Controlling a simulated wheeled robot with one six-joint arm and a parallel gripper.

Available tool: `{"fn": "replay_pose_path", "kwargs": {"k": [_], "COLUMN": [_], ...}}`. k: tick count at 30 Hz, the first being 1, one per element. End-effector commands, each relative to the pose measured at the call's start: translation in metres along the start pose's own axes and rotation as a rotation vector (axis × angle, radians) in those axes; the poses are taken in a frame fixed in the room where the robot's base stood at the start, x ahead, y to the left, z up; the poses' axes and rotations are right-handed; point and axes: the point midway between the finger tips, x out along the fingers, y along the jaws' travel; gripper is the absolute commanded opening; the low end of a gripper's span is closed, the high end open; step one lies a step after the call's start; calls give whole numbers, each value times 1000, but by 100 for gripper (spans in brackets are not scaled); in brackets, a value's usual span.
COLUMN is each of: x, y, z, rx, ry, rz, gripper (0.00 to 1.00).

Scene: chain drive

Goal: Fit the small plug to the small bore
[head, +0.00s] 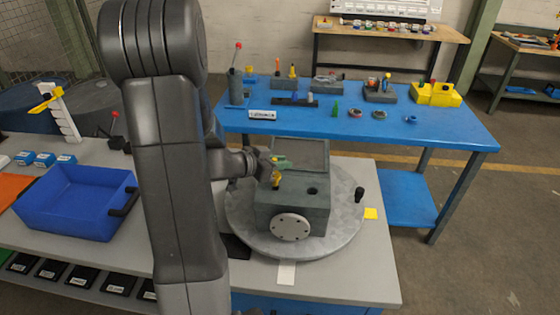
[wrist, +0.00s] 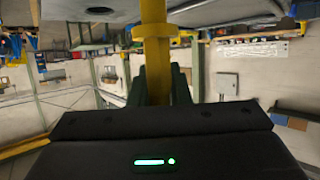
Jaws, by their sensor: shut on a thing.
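My gripper (head: 280,163) is shut on a yellow plug (head: 276,178), just over the left part of a grey block's top. In the wrist view the plug (wrist: 154,65) stands between my dark fingers (wrist: 158,85) and has a wider collar; its far end runs out of the picture. The grey block (head: 262,214) sits on a round turntable (head: 345,215). A dark round bore (head: 312,190) is open in the right part of its top. I cannot tell whether the plug's lower end touches the block or whether a bore lies under it.
A round bolted cover (head: 290,227) is on the block's front, and a raised grey panel (head: 302,155) stands behind it. A black knob (head: 359,194) is at the turntable's right. A blue bin (head: 75,200) stands left. A blue table (head: 440,125) behind holds several parts.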

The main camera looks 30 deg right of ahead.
Motion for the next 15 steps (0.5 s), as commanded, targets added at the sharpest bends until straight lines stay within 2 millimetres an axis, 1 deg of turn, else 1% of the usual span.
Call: {"fn": "replay_pose_path", "kwargs": {"k": [8, 15], "x": [0, 2], "y": [0, 0], "z": [0, 5], "rx": [-1, -1], "ry": [0, 0], "rz": [0, 0], "gripper": [0, 0]}}
